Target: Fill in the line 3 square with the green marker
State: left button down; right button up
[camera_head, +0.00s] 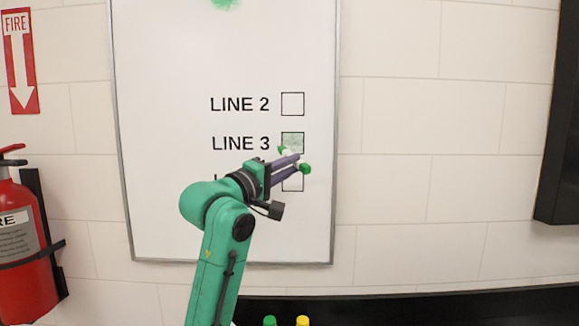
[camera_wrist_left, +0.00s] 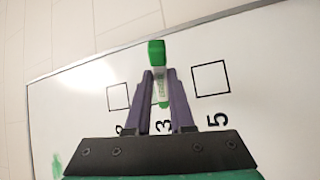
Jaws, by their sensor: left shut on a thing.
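The whiteboard (camera_head: 165,130) hangs on the wall with printed lines and squares. The line 3 square (camera_head: 292,140) has a patchy green fill, with pale areas left in it. My left gripper (camera_head: 290,165) is in front of the board, just below that square, and partly covers the lowest row. It is shut on the green marker (camera_head: 305,168), which also shows between the fingers in the left wrist view (camera_wrist_left: 156,52). There the marker hides the line 3 square. I cannot tell whether its tip touches the board. My right gripper is not in view.
The line 2 square (camera_head: 292,104) is empty. A green smudge (camera_head: 225,3) is at the board's top. A green cap (camera_head: 269,320) and a yellow cap (camera_head: 302,320) show at the bottom edge. A fire extinguisher (camera_head: 22,245) is at the left.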

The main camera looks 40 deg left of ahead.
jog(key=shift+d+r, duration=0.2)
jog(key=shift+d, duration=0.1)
